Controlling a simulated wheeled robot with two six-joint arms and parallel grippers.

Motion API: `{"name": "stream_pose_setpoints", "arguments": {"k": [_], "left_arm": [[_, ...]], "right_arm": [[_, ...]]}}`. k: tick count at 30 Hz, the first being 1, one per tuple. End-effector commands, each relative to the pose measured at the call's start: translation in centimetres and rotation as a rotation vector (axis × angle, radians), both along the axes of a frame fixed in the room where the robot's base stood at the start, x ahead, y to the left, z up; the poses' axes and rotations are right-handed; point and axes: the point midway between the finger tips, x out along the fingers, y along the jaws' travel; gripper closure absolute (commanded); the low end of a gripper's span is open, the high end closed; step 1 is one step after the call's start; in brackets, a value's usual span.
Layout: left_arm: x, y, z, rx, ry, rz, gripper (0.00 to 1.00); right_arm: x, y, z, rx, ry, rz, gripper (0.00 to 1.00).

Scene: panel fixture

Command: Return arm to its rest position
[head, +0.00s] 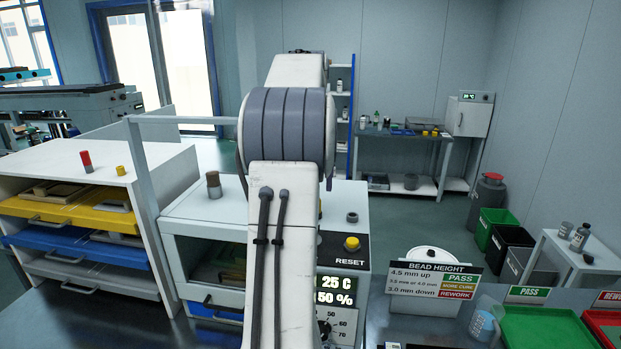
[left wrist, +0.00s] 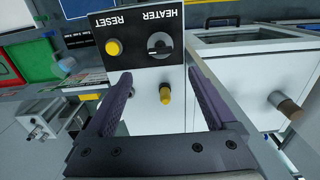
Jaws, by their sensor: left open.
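My left gripper (left wrist: 160,78) is open and empty in the left wrist view, its two purple fingers apart. A black panel with a yellow RESET button (left wrist: 114,47) and a HEATER knob (left wrist: 159,44) shows beyond the fingertips, upside down in that view. A small yellow peg (left wrist: 165,95) appears between the fingers; I see no contact. In the head view my arm rises through the middle and hides the gripper and part of the panel. The RESET button (head: 352,243) shows just right of the arm. My right gripper is not in view.
A white chamber (head: 205,232) with a window and a brown-topped post (head: 214,184) stands left of the arm. A drawer cabinet (head: 90,160) is further left. A bead height sign (head: 432,279) and a green tray (head: 545,328) are at the right.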

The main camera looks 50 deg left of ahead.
Motion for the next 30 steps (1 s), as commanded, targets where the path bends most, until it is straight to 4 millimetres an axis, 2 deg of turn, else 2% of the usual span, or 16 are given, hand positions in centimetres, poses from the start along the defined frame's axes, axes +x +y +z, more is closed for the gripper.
{"name": "stream_pose_setpoints", "arguments": {"k": [10, 14, 17, 20, 21, 23, 24, 26, 27, 29, 30], "left_arm": [[0.1, -0.1, -0.1, 0.0, 0.0, -0.002, 0.1], [1.2, -2.1, -0.9, -0.002, -0.002, -0.048, 0.1], [3.2, -6.6, -2.5, -0.006, -0.009, -0.149, 0.1], [5.0, -13.5, -5.1, -0.012, -0.017, -0.295, 0.1], [5.3, -16.4, -6.1, -0.015, -0.021, -0.356, 0.1], [5.3, -20.7, -7.8, -0.019, -0.027, -0.448, 0.1], [5.0, -23.5, -9.0, -0.022, -0.03, -0.51, 0.1], [4.0, -27.7, -10.8, -0.026, -0.037, -0.604, 0.1], [3.0, -30.3, -12.0, -0.03, -0.039, -0.666, 0.1], [1.1, -34.0, -14.0, -0.037, -0.043, -0.761, 0.1], [-0.5, -36.3, -15.4, -0.042, -0.046, -0.826, 0.1]], "right_arm": [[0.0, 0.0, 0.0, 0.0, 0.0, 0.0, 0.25], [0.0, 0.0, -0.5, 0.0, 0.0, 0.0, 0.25], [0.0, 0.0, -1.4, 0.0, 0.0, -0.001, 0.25], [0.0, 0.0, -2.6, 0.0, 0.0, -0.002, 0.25], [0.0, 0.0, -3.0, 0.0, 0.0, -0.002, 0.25], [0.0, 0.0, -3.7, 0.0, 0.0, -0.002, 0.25], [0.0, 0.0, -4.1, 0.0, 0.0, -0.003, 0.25], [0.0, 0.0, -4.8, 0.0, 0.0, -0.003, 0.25], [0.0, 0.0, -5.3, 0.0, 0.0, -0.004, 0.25], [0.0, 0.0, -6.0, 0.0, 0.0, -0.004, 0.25], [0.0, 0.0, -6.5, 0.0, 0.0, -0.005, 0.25]]}}
